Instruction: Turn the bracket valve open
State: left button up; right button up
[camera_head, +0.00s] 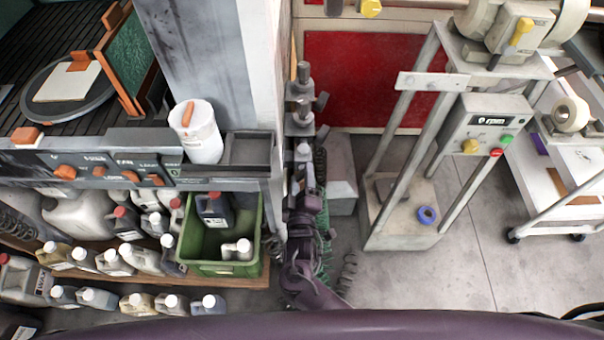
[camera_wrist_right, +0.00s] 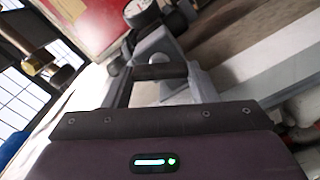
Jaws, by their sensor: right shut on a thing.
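The bracket valve (camera_head: 302,110) is part of a narrow grey upright fitting with several knobs beside the grey column in the head view. My right arm reaches up to it from the bottom middle. My right gripper (camera_head: 304,172) is at the lower end of this fitting. In the right wrist view my right gripper (camera_wrist_right: 160,74) has a dark bar-like part of the valve (camera_wrist_right: 160,71) between its two grey fingers, and it is shut on it. How far the valve is turned cannot be told. My left gripper is in neither view.
A green crate (camera_head: 188,262) with bottles and several jugs stand to the left, below a bench with a white canister (camera_head: 197,132). A grey machine stand (camera_head: 385,238) is on the right, with a wheeled cart (camera_head: 570,160) beyond. The floor between them is mostly clear.

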jog(key=n+p, duration=0.1)
jog(key=n, duration=0.3)
jog(key=shift+a+p, duration=0.1)
jog(key=shift+p, duration=0.2)
jog(key=shift+n+p, duration=0.3)
jog(key=shift+n, duration=0.7)
jog(key=shift+f, duration=0.1)
jog(key=o, duration=1)
jog(key=s, duration=0.7)
jog(key=shift+s+a, duration=0.15)
jog(key=shift+s, duration=0.25)
